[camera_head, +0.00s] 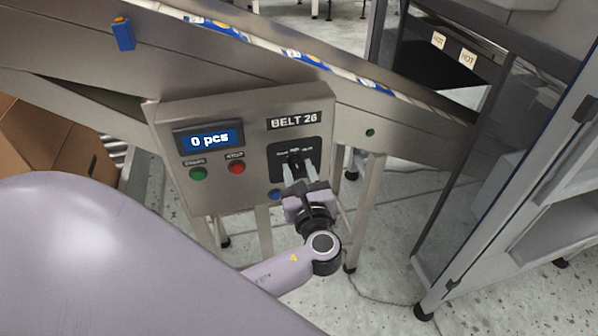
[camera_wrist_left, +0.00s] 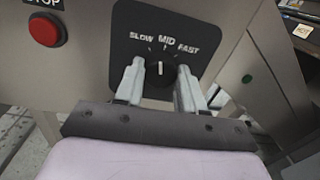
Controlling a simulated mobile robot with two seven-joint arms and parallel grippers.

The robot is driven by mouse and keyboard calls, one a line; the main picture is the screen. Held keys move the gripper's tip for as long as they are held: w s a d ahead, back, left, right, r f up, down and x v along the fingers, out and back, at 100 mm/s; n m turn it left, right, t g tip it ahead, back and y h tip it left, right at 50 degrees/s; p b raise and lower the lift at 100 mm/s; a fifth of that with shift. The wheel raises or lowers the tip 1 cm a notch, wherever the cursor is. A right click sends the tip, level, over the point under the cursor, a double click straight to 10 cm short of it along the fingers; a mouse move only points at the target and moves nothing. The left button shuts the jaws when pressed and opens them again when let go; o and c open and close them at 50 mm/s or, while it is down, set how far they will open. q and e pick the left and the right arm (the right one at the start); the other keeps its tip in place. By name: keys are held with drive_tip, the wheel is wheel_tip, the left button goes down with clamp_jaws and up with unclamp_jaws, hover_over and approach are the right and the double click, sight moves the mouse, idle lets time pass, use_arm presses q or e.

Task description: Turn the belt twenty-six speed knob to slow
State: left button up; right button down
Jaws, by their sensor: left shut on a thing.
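The BELT 26 control box (camera_head: 222,190) hangs on the side of the conveyor. Its speed knob (camera_head: 295,158) is black and sits on a dark plate at the box's right side. In the left wrist view the plate reads SLOW, MID and FAST, and the knob (camera_wrist_left: 160,73) has a white pointer line that points up at MID. My left gripper (camera_head: 299,169) has one finger on either side of the knob and is shut on it; its fingers also show in the left wrist view (camera_wrist_left: 159,84). My right gripper is not in view.
A display (camera_head: 209,140) reads 0 pcs. Below it are a green button (camera_head: 198,173) and a red button (camera_head: 237,168). A blue button (camera_head: 275,195) is close to my left gripper. The conveyor (camera_head: 400,120) slopes above; a framed cabinet (camera_head: 470,200) stands at the right.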

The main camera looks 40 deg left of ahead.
use_arm(q)
drive_tip(key=n, duration=0.3)
drive_tip(key=shift+f+b, duration=0.1)
drive_tip(key=shift+b, duration=0.3)
drive_tip(key=shift+n+b, duration=0.3)
drive_tip(key=shift+n, duration=1.1)
drive_tip(key=o, duration=1)
drive_tip(key=shift+o, duration=0.2)
